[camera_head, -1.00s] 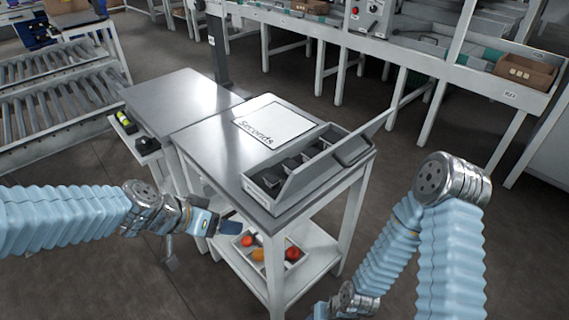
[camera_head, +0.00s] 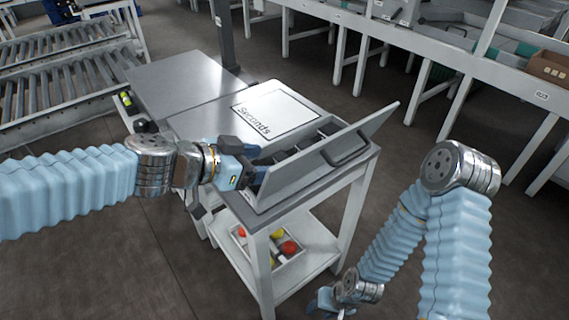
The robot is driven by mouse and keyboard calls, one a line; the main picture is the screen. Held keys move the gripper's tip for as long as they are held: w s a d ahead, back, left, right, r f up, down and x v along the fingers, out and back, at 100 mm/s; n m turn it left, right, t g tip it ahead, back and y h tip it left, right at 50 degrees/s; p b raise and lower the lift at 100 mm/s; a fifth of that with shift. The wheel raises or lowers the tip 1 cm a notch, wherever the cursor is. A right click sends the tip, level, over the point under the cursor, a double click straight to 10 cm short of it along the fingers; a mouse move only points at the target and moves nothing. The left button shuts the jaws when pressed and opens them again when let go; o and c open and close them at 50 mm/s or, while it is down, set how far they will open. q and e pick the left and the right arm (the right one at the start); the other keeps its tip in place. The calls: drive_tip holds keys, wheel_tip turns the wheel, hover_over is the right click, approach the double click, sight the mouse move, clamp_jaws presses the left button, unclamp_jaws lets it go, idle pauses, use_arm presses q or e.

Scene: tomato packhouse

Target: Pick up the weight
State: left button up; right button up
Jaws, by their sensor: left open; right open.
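I cannot make out a weight for certain. My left gripper (camera_head: 246,165) is at the left end of the case, over the table's edge. It is open, and it hides that end of the case. My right gripper (camera_head: 330,305) is low at the bottom of the picture, away from the table, and only partly visible.
A white sheet marked "Seconds" (camera_head: 277,108) lies on the table behind the case. A tray (camera_head: 290,262) with red and yellow tomatoes is on the lower shelf. Roller conveyors (camera_head: 65,85) stand at the left. A long white bench runs along the back right.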

sight(279, 160)
use_arm(q)
drive_tip(key=x, duration=0.5)
drive_tip(key=shift+w+d, duration=0.1)
drive_tip(key=shift+w, duration=0.25)
drive_tip(key=c, duration=1.3)
drive_tip(key=shift+o, duration=0.2)
